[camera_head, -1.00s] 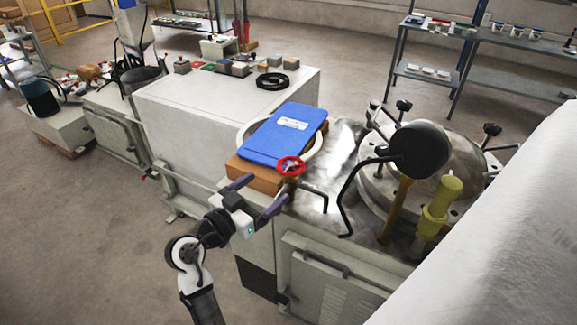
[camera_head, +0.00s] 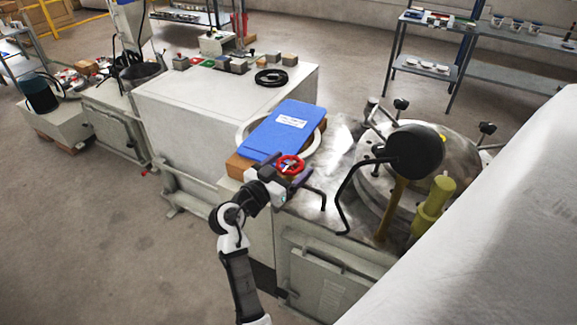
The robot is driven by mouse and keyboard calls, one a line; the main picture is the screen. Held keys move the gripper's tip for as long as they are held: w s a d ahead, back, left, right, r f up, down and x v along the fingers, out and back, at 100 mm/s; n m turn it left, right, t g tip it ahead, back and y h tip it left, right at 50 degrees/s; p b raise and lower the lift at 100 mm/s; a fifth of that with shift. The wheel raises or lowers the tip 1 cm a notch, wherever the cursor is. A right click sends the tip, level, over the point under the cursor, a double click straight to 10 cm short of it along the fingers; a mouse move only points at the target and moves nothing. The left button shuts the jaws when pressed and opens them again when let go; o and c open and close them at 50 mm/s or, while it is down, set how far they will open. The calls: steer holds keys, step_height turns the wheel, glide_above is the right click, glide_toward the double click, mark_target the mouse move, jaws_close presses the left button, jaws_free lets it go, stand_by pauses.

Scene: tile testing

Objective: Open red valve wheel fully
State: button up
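The red valve wheel (camera_head: 290,164) sits on top of its valve at the left front of the metal machine top, just right of the blue board. My gripper (camera_head: 288,171) is at the wheel, reaching in from the lower left. Its dark fingers look spread wide, one at the wheel's left and one at its lower right. Whether either finger touches the rim cannot be told. The valve body below the wheel is mostly hidden by my gripper.
A blue board (camera_head: 283,130) lies over a round white rim and a brown block (camera_head: 240,163) beside the wheel. A bent black handle (camera_head: 345,195) and a black round head (camera_head: 414,151) stand to the right.

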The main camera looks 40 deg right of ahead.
steer(key=c, duration=0.8)
steer(key=shift+o, duration=0.2)
